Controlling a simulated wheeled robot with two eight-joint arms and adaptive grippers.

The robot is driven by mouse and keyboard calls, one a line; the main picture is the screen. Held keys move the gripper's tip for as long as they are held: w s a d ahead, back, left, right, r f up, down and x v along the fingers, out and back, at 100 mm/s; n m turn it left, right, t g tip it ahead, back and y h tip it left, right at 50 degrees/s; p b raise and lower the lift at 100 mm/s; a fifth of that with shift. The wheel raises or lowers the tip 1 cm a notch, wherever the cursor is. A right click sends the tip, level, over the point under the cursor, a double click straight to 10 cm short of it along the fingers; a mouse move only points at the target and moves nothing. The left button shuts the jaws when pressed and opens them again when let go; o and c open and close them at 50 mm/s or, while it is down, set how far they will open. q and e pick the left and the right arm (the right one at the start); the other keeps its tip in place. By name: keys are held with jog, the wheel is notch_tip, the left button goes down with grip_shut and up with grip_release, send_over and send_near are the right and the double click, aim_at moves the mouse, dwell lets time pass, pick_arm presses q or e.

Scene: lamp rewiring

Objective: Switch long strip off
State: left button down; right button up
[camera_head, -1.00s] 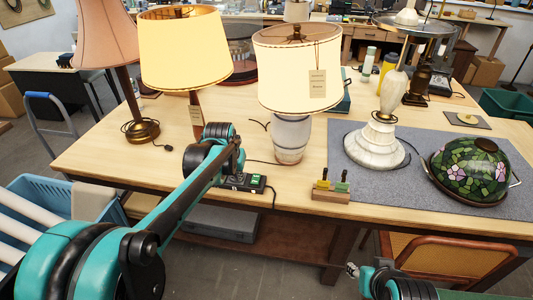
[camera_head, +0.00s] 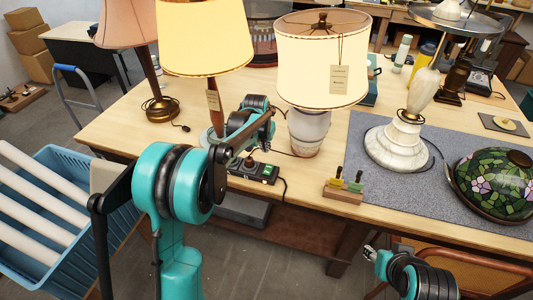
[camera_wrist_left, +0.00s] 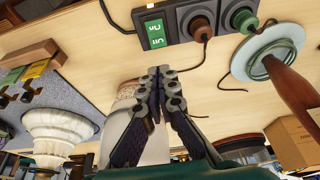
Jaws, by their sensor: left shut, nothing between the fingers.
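The long strip (camera_head: 252,172) is a black power strip on the wooden table, near its front edge, with a lit green switch (camera_head: 268,171) at its right end. In the left wrist view the strip (camera_wrist_left: 178,24) lies at the top, with the green switch (camera_wrist_left: 155,31) and plugs with cords in it. My left gripper (camera_wrist_left: 158,74) is shut and empty, its tips apart from the switch in that picture. In the head view my left arm hides its fingers and part of the strip. My right gripper (camera_head: 370,253) is low at the bottom right, away from the strip; its jaw opening is unclear.
A lit lamp with a pale ceramic base (camera_head: 308,133) stands right behind the strip. Another lit lamp (camera_head: 205,40) is to its left. A wooden block with small screwdriver-like handles (camera_head: 343,194) is to the right. A blue crate (camera_head: 50,245) is at the left.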

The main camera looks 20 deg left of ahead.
aim_at(269, 166)
pick_arm(q)
jog(key=b+x, duration=0.1)
jog(key=x, duration=0.6)
jog(key=b+x, duration=0.1)
jog(key=x, duration=0.3)
jog(key=shift+s+f+b, duration=0.2)
jog(key=shift+f+b, duration=0.1)
jog(key=shift+b, duration=0.05)
jog(key=shift+f, duration=0.5)
jog(key=shift+w+f+b, duration=0.2)
jog(key=shift+f+b, duration=0.2)
jog(key=shift+b, duration=0.05)
jog(key=shift+r, duration=0.1)
jog(key=shift+s, duration=0.15)
